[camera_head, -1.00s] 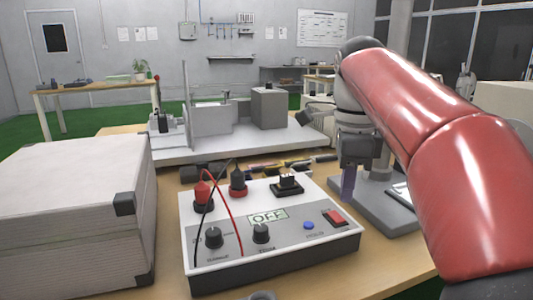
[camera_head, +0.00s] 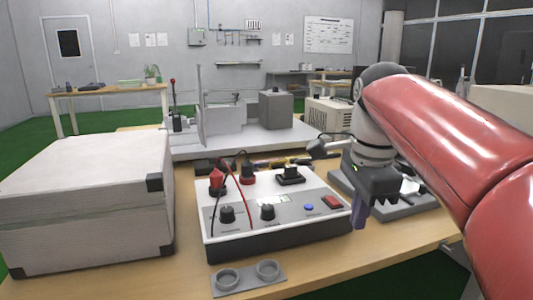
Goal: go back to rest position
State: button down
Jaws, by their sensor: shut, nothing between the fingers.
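My gripper (camera_head: 361,214) hangs at the end of my red arm, on the right of the head view. Its fingers are shut with nothing between them. They point down beside the right end of the control box (camera_head: 290,222), apart from it as far as I can see. The control box is white and grey, with black knobs, a blue button, a red switch and a small display too blurred to read. Red and black leads run from plugs on its top.
A large pale case (camera_head: 85,215) stands at the left. A grey two-cup holder (camera_head: 247,280) lies at the table's front edge. A grey stand (camera_head: 405,207) is behind my gripper. A test rig on a pale base (camera_head: 290,140) fills the back. Some bare wooden table (camera_head: 375,250) shows at front right.

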jog(key=s+f+n+t, duration=0.4)
jog(key=s+f+n, duration=0.8)
jog(key=f+n, duration=0.4)
jog(key=shift+s+a+f+n+t, duration=0.15)
jog(key=shift+s+f+n+t, duration=0.2)
jog(key=shift+f, duration=0.35)
jog(key=w+d+r+n+g, duration=0.1)
jog(key=w+r+n+g, duration=0.1)
jog(key=w+r, duration=2.2)
jog(key=shift+w+d+r+n+g+y, duration=0.35)
jog(key=shift+r+n, duration=0.4)
jog(key=shift+r, duration=0.65)
jog(key=shift+s, duration=0.1)
jog(key=shift+f, duration=0.1)
